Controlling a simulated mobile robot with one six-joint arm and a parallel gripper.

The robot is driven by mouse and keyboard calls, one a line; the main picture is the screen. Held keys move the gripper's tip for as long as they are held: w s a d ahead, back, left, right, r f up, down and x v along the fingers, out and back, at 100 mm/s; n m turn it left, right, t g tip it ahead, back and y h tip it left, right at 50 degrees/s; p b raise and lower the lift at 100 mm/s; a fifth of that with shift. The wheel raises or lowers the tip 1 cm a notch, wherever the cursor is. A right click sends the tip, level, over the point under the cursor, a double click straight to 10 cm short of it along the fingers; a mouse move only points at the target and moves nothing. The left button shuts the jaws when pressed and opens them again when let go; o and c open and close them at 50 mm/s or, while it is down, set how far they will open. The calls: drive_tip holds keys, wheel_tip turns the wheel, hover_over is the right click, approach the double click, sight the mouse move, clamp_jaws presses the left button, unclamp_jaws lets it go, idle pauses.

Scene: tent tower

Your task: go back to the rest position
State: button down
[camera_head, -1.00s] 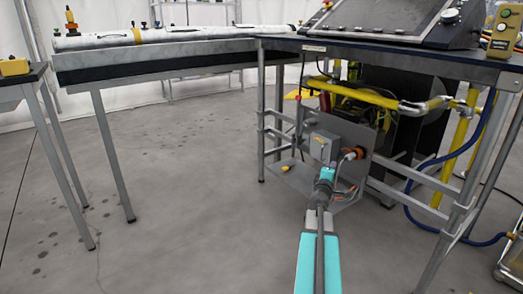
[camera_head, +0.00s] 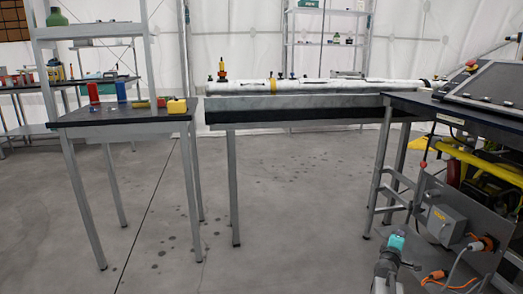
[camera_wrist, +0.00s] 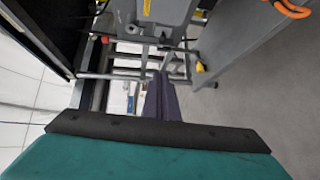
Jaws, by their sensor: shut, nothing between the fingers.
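My gripper (camera_wrist: 163,84) shows in the wrist view as dark fingers closed together, with nothing between them. In the head view my arm is at the bottom right, with a turquoise part near its far end; the fingers cannot be made out there. The arm is low, in front of the grey box (camera_head: 447,225) under the right-hand table. I cannot tell how far the fingers are from the box or the table's frame.
A console table (camera_head: 405,103) with yellow pipes and orange-plugged cables stands at right. A long white tube (camera_head: 340,87) lies on a middle bench. A small table (camera_head: 135,117) at left holds a yellow box (camera_head: 177,106). The floor between is clear.

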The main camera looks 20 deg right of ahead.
drive_tip(key=w+a+f+m+g+y+p, duration=0.1)
drive_tip(key=a+f+y+p, duration=0.15)
drive_tip(key=a+p, duration=1)
drive_tip(key=a+f+m+g+y+p, duration=0.1)
drive_tip(key=a+f+y+p, duration=0.15)
drive_tip(key=a+p, duration=1)
drive_tip(key=s+a+f+m+g+y+p, duration=0.2)
drive_tip(key=s+a+g+y+p, duration=0.2)
drive_tip(key=s+a, duration=1.2)
drive_tip(key=s+a+f+m+g+y+p, duration=0.3)
drive_tip(key=s+a+g, duration=0.6)
drive_tip(key=s+a, duration=0.6)
drive_tip(key=s+y, duration=0.1)
drive_tip(key=s, duration=0.4)
drive_tip(key=shift+a+p, duration=0.35)
drive_tip(key=shift+a, duration=0.05)
drive_tip(key=shift+f, duration=0.1)
